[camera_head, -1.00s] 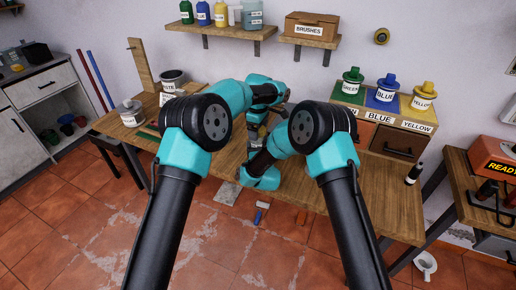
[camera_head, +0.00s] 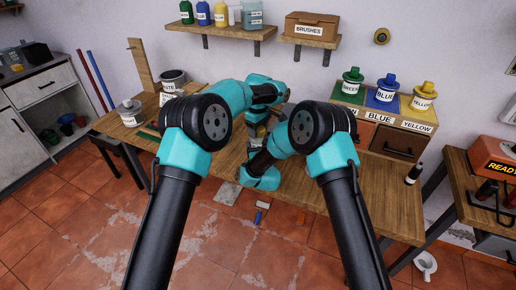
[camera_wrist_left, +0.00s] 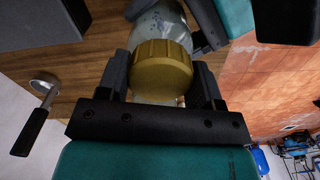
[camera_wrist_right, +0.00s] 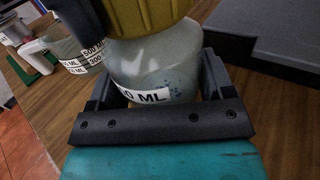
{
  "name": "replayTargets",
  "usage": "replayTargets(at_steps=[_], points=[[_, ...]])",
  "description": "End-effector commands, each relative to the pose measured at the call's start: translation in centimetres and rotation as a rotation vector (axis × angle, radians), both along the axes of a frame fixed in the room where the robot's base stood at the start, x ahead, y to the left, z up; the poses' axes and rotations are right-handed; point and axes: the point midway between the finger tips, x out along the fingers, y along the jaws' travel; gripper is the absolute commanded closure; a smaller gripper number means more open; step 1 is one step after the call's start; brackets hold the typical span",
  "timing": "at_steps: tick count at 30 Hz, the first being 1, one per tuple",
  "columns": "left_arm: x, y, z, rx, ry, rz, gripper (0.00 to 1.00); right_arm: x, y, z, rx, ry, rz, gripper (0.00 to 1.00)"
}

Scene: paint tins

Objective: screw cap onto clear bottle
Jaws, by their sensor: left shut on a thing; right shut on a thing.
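The clear bottle (camera_wrist_right: 160,62) is grey and see-through, with blue specks and a white label ending in "ML". My right gripper (camera_wrist_right: 158,80) is shut around its body. A ribbed yellow cap (camera_wrist_left: 162,66) sits at the bottle's mouth end; it also shows at the top of the right wrist view (camera_wrist_right: 145,14). My left gripper (camera_wrist_left: 160,78) is shut on the cap, one finger on each side. The bottle shows beyond the cap in the left wrist view (camera_wrist_left: 160,22). I cannot tell how tightly the cap is seated. In the head view my arms hide most of both grippers.
A measuring container (camera_wrist_right: 72,56) is beside the bottle in the right wrist view. A dark small bottle (camera_head: 413,173) stands near the table's right edge. The right tabletop (camera_head: 370,195) is mostly clear.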

Motion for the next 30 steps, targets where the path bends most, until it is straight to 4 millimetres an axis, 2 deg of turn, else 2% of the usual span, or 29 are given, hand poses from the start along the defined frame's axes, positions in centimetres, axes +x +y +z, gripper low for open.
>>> replayTargets(at_steps=[30], points=[[0.0, 0.01, -0.09, 0.0, 0.0, -1.347, 0.69, 0.02, 0.0, 0.06, 0.0, -0.001, 0.0, 0.92]])
